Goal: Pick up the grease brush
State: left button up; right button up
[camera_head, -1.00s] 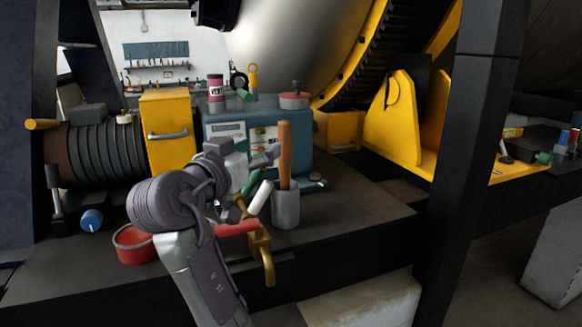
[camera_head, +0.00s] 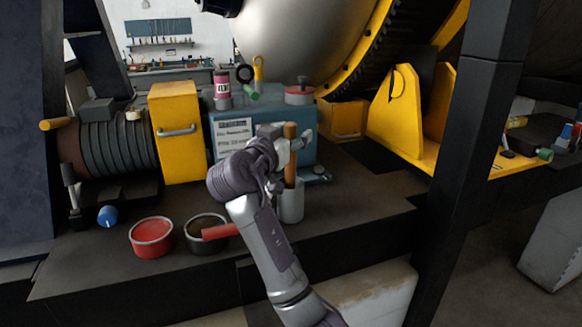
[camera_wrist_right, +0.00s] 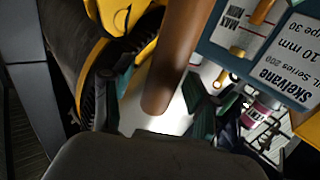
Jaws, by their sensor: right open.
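The grease brush appears to be the tool with a brown wooden handle (camera_head: 290,165), standing upright in a grey cup (camera_head: 291,205) on the dark bench; its lower end is hidden in the cup. My right gripper (camera_head: 296,143) is at the upper part of the handle. In the right wrist view the handle (camera_wrist_right: 178,60) looms close, between the dark fingers of the open right gripper (camera_wrist_right: 155,105). I cannot tell whether a finger touches it. My left gripper is not in view.
A red tin (camera_head: 152,237) and a dark-filled tin (camera_head: 205,233) stand at the bench front, left of my arm. A blue box (camera_head: 225,130) stands behind the gripper, beside a yellow cabinet (camera_head: 178,130). A dark post (camera_head: 475,130) rises at right.

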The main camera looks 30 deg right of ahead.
jog(key=shift+a, duration=0.2)
jog(key=shift+c, duration=0.8)
jog(key=shift+d, duration=0.1)
grip_shut()
